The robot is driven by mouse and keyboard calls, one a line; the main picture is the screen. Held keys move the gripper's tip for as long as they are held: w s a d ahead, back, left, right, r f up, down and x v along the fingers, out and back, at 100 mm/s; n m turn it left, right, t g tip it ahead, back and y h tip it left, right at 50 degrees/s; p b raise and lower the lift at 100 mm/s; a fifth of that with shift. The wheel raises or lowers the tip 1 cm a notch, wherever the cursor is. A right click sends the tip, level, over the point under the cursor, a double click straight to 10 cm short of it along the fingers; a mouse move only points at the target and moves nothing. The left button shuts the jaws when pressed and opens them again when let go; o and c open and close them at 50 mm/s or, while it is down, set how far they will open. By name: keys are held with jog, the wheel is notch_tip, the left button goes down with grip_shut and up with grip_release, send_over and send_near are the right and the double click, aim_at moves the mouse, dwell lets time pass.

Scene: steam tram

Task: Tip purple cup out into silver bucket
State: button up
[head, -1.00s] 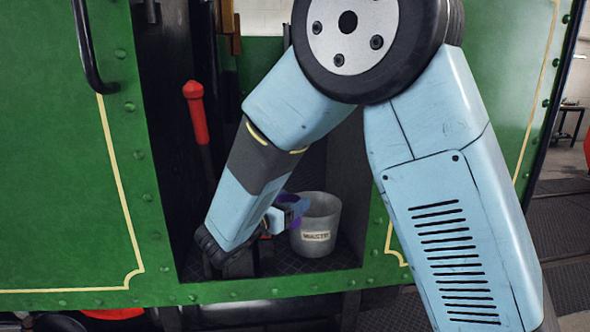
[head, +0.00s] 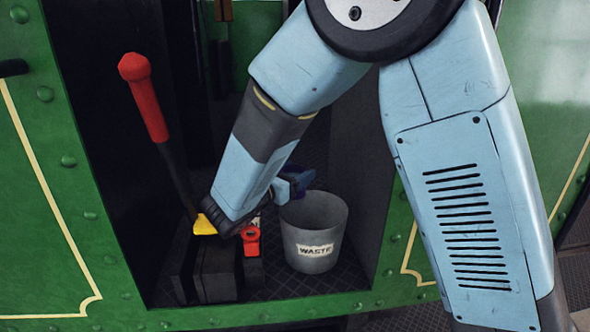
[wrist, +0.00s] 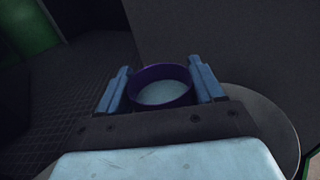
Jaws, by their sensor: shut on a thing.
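My gripper (wrist: 160,82) is shut on the purple cup (wrist: 160,72), with one finger on each side. In the wrist view the cup's mouth faces the camera and pale contents show inside. In the head view the cup (head: 306,179) is mostly hidden behind the light blue fingers (head: 291,187). It appears just above the rear left rim of the silver bucket (head: 311,250). The bucket is labelled WASTE and stands upright on the cab floor. Its grey rim also shows in the wrist view (wrist: 283,128), below and right of the cup. I cannot tell whether they touch.
A red-handled lever (head: 146,100) rises left of my arm. Dark blocks (head: 217,272) with a red part (head: 251,240) stand left of the bucket. A dark wall (head: 358,170) is close on the right. The green tram side frames the opening.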

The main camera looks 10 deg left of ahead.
jog(key=m, duration=0.4)
jog(key=d+f+m, duration=0.1)
jog(key=m, duration=0.1)
jog(key=shift+s, duration=0.35)
jog(key=d+m, duration=0.1)
jog(key=m, duration=0.3)
jog(key=s+d+m, duration=0.1)
jog(key=m, duration=0.4)
jog(key=s+d+m, duration=0.1)
jog(key=d+m, duration=0.1)
jog(key=m, duration=0.2)
jog(key=shift+s+m, duration=0.2)
jog(key=shift+m, duration=0.1)
dwell(3.4)
